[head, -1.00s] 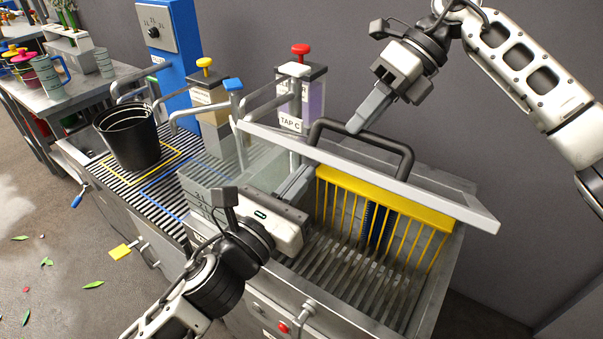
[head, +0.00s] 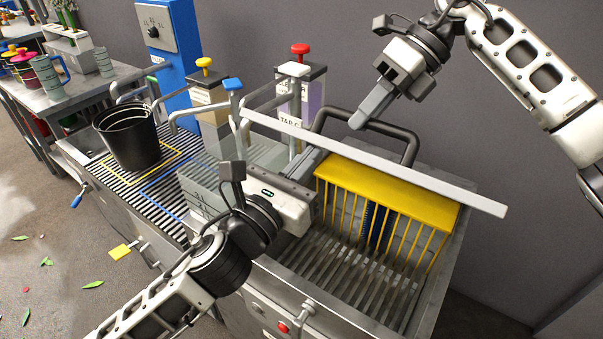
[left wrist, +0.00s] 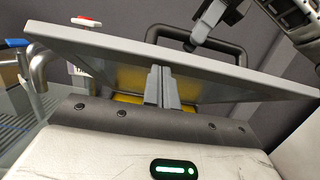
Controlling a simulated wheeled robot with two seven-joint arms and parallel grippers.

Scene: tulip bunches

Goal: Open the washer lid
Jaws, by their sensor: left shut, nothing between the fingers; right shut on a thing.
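The washer lid (head: 380,165) is a grey panel raised at a tilt above the washer basin (head: 335,262), seen almost edge-on in the head view. Its underside shows in the left wrist view (left wrist: 225,82). A dark handle (head: 408,148) stands on its far face. My right gripper (head: 357,122) is shut on the handle. My left gripper (head: 318,160) is shut and empty, with its fingers under the lid, close to its underside; I cannot tell if they touch. In the left wrist view its fingers (left wrist: 162,72) point toward the lid.
A yellow rack (head: 390,190) with bars stands inside the basin. A black bucket (head: 130,137) sits on the grating to the left. Tap dispensers with yellow, blue and red knobs (head: 300,49) stand behind. A grey wall (head: 530,190) is behind and right.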

